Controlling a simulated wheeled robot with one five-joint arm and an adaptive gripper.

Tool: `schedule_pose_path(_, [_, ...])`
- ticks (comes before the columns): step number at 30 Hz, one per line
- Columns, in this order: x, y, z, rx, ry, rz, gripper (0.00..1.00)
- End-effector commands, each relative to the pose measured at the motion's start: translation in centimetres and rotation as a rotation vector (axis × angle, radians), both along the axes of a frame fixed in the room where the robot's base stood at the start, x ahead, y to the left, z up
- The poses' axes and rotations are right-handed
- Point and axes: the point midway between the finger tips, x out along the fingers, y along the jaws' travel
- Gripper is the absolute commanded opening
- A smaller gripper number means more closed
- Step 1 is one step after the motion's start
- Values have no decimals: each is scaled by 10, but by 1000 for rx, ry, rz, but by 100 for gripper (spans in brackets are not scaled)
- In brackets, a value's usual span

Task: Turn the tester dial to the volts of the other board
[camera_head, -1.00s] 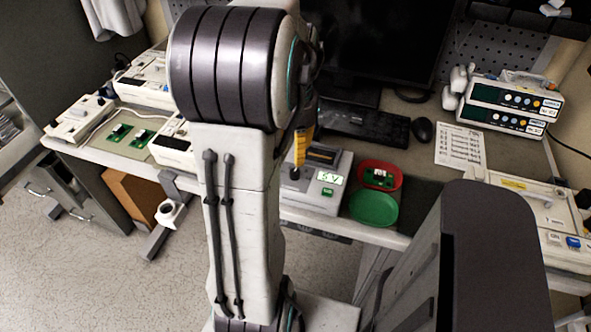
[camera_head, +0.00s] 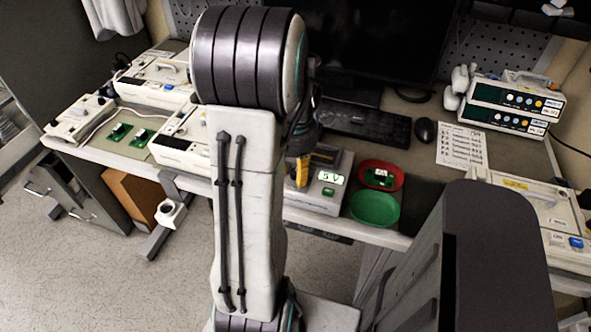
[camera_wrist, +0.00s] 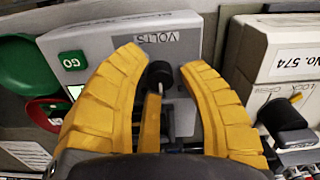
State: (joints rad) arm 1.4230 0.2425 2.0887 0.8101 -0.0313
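The tester (camera_head: 322,203) is a grey box on the bench; its display (camera_head: 332,178) reads "5 V", with a green button (camera_head: 328,191) below. In the wrist view its panel (camera_wrist: 110,45) shows a VOLTS label and a green GO button (camera_wrist: 72,61). The black dial knob (camera_wrist: 160,73) shows between the fingertips of my open gripper (camera_wrist: 163,62); I cannot tell whether they touch it. In the head view my gripper (camera_head: 302,172) is over the tester, partly behind my arm. A green board (camera_head: 379,179) lies in the red dish (camera_head: 398,172). Two boards (camera_head: 119,131) (camera_head: 142,136) lie on the left.
An empty green dish (camera_head: 374,208) stands right of the tester. Pumps (camera_head: 180,150) stand left of it; a case marked No. 574 (camera_wrist: 295,62) is close beside it in the wrist view. Keyboard (camera_head: 365,124), mouse (camera_head: 424,131) and a printed sheet (camera_head: 461,147) lie behind and right.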

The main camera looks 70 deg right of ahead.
Motion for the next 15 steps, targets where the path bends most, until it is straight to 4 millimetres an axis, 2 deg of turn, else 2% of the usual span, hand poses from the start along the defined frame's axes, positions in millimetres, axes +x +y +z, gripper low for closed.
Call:
schedule_pose_path(9, [0,0,-1,1,0,0,37])
schedule_pose_path(15, [0,0,-1,0,0,0,19])
